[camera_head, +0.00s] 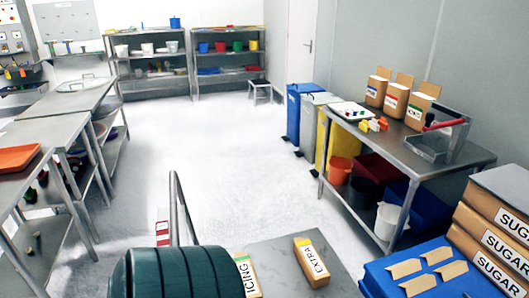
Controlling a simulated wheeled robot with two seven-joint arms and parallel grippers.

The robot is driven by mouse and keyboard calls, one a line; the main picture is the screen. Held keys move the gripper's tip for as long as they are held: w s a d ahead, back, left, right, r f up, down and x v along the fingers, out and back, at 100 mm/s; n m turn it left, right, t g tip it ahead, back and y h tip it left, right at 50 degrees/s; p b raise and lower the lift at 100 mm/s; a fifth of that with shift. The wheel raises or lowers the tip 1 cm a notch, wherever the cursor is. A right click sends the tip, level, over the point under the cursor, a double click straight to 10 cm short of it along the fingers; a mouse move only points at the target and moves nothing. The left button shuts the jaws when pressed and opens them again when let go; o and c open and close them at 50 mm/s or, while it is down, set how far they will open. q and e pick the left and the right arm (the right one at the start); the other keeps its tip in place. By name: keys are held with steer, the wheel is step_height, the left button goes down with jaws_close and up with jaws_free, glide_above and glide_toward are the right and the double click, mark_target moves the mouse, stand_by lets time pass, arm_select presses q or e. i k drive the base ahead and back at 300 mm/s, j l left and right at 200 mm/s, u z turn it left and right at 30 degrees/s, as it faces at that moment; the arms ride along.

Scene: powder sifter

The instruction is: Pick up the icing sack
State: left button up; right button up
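A brown pack with a white label reading "ICING" (249,277) stands on a grey surface at the bottom centre, partly hidden behind a dark green ribbed rounded thing. Beside it to the right, apart from it, is a similar pack labelled "EXTRA" (312,262). On the steel table at right stand three brown paper sacks with coloured labels: a left one (376,90), a middle one (397,97) and a right one (419,108). The right one's green label seems to begin with "IC", but it is too small to read surely. Neither gripper is in view.
The dark green ribbed thing (180,273) and a grey rail (174,205) fill the near centre. Sugar sacks (495,235) are piled at right, near a blue container (440,270). Steel tables (40,130) line the left. The white floor (225,145) between is clear.

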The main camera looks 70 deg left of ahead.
mark_target(244, 261)
steer(key=u, duration=1.95)
